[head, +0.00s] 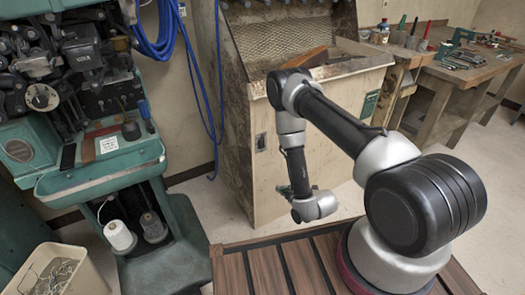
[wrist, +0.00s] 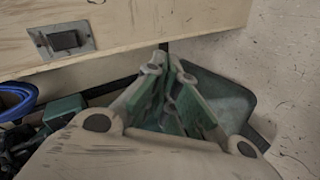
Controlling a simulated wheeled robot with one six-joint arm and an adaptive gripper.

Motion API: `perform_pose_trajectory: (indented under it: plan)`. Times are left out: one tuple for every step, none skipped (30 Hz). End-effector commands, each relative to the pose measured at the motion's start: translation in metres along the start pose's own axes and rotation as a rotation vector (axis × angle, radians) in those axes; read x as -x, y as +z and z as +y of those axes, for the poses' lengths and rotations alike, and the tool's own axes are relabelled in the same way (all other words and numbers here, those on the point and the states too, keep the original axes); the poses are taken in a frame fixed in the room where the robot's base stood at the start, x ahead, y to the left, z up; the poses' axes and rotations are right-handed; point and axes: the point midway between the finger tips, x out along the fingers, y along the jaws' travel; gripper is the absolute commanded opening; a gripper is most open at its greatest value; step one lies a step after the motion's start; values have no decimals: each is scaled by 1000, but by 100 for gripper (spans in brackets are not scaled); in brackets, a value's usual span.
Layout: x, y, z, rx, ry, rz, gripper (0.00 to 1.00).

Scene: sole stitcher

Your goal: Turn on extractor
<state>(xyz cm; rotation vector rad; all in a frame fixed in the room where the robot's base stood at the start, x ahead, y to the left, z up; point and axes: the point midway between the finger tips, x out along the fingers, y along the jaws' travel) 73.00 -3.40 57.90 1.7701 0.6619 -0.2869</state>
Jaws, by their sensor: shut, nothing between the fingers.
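The extractor appears to be the worn wooden cabinet (head: 270,165) with a mesh-backed opening, in the middle of the head view. A small dark switch-like plate (head: 261,142) is on its front at left. A green box (head: 369,105) is on its front at upper right, partly behind my arm. My gripper (head: 283,190) is low in front of the cabinet, its fingers small and mostly hidden by my wrist. In the wrist view my gripper (wrist: 167,70) is shut and empty. A metal plate with a dark centre (wrist: 68,41) is on a wooden panel at upper left, apart from the fingers.
A green stitching machine (head: 100,150) stands at left, with a bin (head: 58,272) below. Blue hose (head: 155,45) hangs between machine and cabinet. A workbench (head: 470,70) with tools stands at back right. Bare floor (head: 200,210) shows between machine and cabinet.

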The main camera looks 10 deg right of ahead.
Motion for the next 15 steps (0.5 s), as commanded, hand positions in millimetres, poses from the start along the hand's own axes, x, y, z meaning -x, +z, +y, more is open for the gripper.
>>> perform_pose_trajectory:
  plan:
    - [-1, -7, 22, 59, 93, 27, 0]
    - [-1, -11, 35, 94, 145, 40, 0]
    - [2, -15, 49, 140, 210, 52, 0]
    - [4, -18, 59, 171, 253, 58, 0]
    - [6, -21, 67, 200, 291, 61, 0]
    - [9, -24, 76, 235, 336, 64, 0]
    - [12, -25, 82, 259, 364, 64, 0]
    - [14, -27, 87, 281, 387, 63, 0]
    - [16, -28, 92, 307, 410, 60, 0]
    - [16, -28, 94, 323, 419, 57, 0]
    - [16, -28, 94, 334, 419, 55, 0]
    - [16, -28, 94, 345, 418, 52, 0]
    - [16, -28, 93, 349, 418, 51, 0]
    - [16, -28, 93, 351, 418, 51, 0]
    - [16, -28, 93, 351, 418, 51, 0]
